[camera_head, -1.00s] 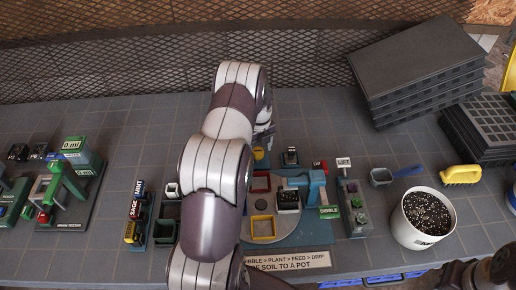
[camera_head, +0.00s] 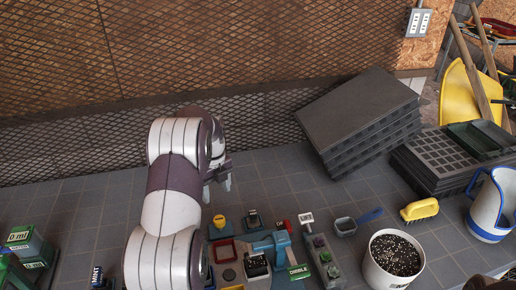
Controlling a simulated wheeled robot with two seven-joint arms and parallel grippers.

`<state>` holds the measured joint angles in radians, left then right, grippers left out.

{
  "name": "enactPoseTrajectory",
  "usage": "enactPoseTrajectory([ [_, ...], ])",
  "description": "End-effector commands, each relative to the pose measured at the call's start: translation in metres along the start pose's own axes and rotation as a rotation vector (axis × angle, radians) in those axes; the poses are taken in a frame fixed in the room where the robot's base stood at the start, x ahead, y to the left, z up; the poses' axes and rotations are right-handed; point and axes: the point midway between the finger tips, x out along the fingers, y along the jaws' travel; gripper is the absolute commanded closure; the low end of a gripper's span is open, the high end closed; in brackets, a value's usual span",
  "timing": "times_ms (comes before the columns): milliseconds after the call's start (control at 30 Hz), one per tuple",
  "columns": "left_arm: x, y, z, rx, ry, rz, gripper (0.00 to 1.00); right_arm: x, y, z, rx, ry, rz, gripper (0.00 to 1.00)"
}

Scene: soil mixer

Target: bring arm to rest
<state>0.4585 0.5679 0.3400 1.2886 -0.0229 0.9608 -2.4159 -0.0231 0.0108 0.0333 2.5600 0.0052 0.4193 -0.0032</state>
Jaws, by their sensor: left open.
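My left arm (camera_head: 171,195), white and purple, rises from the bottom left of the picture and bends over the bench. Its left gripper (camera_head: 218,186) hangs at the end, fingers down, partly hidden by the arm's last links. The gripper is open, with nothing seen between its fingers. It appears above the bench, behind the yellow-topped piece (camera_head: 220,222) of the planting station. My right gripper is out of view.
The blue station with a dibble press (camera_head: 277,246) fills the front middle. Stacked black trays (camera_head: 360,115) sit behind. Bench at left rear is clear.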

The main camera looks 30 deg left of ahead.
Motion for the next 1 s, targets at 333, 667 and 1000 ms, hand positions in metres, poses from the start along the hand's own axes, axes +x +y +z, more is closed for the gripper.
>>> enactPoseTrajectory([
  [333, 0.013, 0.001, -0.003, -0.517, -0.011, -0.022, 0.35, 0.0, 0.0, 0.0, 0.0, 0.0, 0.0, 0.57],
  [667, 0.0, 0.05, -0.17, -1.965, 0.042, -0.066, 0.35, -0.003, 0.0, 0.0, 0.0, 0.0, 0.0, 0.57],
  [1000, -0.032, 0.084, -0.271, -1.944, 0.108, -0.134, 0.35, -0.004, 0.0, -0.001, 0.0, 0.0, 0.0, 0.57],
])
